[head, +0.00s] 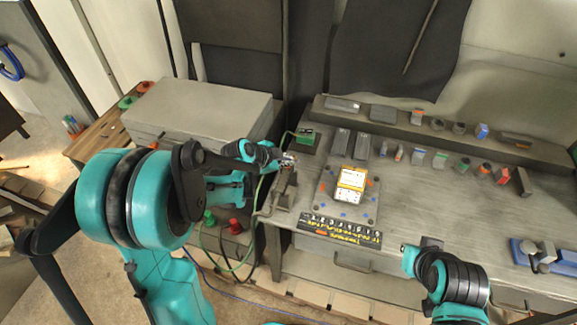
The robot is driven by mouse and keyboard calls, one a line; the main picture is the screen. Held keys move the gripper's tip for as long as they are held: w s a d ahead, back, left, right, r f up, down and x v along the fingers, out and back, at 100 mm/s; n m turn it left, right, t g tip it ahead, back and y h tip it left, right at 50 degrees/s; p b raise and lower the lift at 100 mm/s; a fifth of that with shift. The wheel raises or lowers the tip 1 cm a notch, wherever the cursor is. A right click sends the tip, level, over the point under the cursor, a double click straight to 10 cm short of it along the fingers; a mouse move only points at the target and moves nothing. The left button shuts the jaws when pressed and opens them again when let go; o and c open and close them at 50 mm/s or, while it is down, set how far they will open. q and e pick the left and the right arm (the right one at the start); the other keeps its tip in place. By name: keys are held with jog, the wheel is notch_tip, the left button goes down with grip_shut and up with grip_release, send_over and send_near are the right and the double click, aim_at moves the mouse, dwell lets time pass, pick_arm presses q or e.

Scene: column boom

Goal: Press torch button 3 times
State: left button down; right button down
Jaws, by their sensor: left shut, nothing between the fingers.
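A dark torch-like piece (284,190) stands at the left edge of the grey workbench (300,255), with a green hose running down beside it. Its button is too small to make out. My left gripper (287,160) is shut and empty, just above the upper end of this piece. I cannot tell whether the fingertips touch it. My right gripper (408,252) is low over the front edge of the bench, away from the torch. Its fingers are too small to read.
A white-and-orange box (350,186) sits on a plate mid-bench. A green box (303,141) is behind the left gripper. Several small blocks line the back. A large grey case (196,112) stands left. Bare bench lies right of the plate.

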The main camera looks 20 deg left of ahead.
aim_at(287, 167)
pick_arm(q)
jog(key=shift+f+b, duration=0.45)
dwell(0.5)
jog(key=shift+r, duration=0.15)
jog(key=shift+r+p, duration=0.6)
jog(key=shift+r, duration=0.15)
jog(key=shift+r+p, duration=1.95)
jog(key=shift+r, duration=0.6)
jog(key=shift+f, duration=0.1)
